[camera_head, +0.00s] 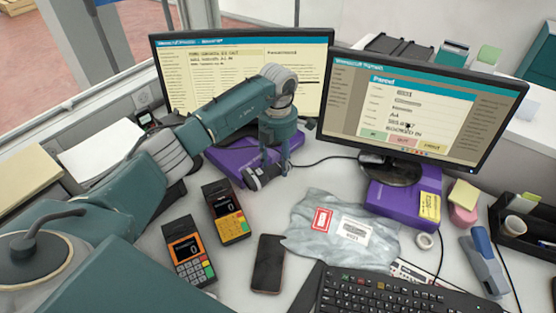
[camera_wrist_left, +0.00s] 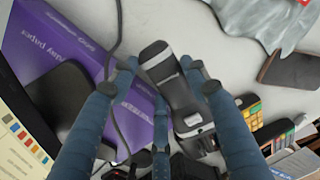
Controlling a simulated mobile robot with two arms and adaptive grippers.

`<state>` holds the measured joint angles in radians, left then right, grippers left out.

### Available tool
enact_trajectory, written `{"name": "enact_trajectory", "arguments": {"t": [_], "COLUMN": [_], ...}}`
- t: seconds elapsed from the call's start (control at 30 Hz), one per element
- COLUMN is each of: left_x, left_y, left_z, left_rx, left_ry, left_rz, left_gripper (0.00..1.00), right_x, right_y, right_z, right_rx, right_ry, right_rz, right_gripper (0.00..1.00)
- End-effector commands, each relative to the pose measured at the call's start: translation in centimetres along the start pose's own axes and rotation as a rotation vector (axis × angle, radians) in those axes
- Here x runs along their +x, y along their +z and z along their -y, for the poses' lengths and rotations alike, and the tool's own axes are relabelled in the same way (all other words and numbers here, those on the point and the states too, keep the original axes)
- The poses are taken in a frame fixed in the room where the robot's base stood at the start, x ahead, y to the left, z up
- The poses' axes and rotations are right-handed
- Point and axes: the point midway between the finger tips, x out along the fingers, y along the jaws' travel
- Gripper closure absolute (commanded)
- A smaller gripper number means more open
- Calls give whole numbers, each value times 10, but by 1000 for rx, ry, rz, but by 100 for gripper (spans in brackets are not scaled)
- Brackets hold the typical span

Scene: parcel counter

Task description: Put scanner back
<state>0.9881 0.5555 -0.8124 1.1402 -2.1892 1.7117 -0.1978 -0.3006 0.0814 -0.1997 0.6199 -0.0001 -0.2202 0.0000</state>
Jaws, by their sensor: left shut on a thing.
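My left gripper (camera_head: 272,170) is low over the counter between the two monitors, in front of the left one. Its teal fingers also show in the wrist view (camera_wrist_left: 168,82), shut on the scanner. The scanner (camera_wrist_left: 180,95) is a dark grey and black handheld device with a light grey band. It lies between the fingers with its rounded end pointing up in the wrist view. In the head view only a dark part of the scanner (camera_head: 259,179) shows under the fingers. No scanner holder can be told for certain. My right gripper is not in view.
Two card terminals (camera_head: 187,252) (camera_head: 226,211) and a phone (camera_head: 268,264) lie in front of the gripper. A grey parcel bag (camera_head: 310,244) lies to the right. Purple paper packs (camera_head: 232,158) (camera_head: 390,203) lie under the monitors. A cable (camera_wrist_left: 112,60) runs beside the fingers.

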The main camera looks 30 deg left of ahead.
Motion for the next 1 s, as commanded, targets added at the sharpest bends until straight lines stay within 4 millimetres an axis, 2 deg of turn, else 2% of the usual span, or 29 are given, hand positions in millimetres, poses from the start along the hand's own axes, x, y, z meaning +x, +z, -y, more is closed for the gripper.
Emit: {"name": "enact_trajectory", "arguments": {"t": [0.3,0.33,0.4,0.73,0.87,1.0], "left_x": [6,6,6,3,-12,-38], "left_y": [0,0,0,0,1,1], "left_z": [0,0,0,0,0,-2], "left_rx": [-1,-1,-1,-1,0,-1], "left_ry": [0,0,0,0,1,5], "left_rz": [1,1,1,1,3,5], "left_gripper": [86,48,35,35,35,35], "right_x": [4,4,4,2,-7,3], "right_y": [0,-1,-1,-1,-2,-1], "right_z": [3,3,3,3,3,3], "right_rx": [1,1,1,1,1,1], "right_ry": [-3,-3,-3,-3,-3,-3], "right_rz": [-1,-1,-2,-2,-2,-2], "right_gripper": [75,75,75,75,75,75]}}
